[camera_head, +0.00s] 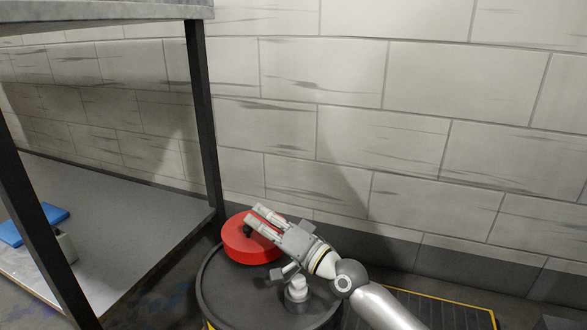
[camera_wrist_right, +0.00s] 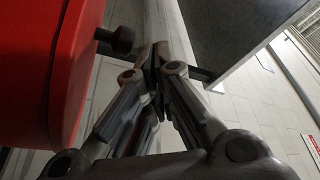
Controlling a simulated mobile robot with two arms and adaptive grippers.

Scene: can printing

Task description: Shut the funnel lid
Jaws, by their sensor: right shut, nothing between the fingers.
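The red round funnel lid (camera_head: 240,250) is at the back left of the dark drum (camera_head: 218,295) in the head view. A small black knob (camera_head: 247,230) shows on it. I cannot tell whether the lid lies fully flat, and the funnel below is hidden. My right gripper (camera_head: 257,212) reaches over the lid from the right, its fingers beside the knob. In the right wrist view the red lid (camera_wrist_right: 40,75) fills the left side and its black knob (camera_wrist_right: 115,41) points toward my shut, empty fingertips (camera_wrist_right: 155,62). Contact with the knob is unclear. My left gripper is out of view.
A dark-framed shelf (camera_head: 120,215) stands left of the drum, with a blue item (camera_head: 36,224) and a pale box (camera_head: 66,247) on it. A block wall (camera_head: 430,140) rises close behind. A dark, yellow-edged floor grate (camera_head: 440,310) lies at the right.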

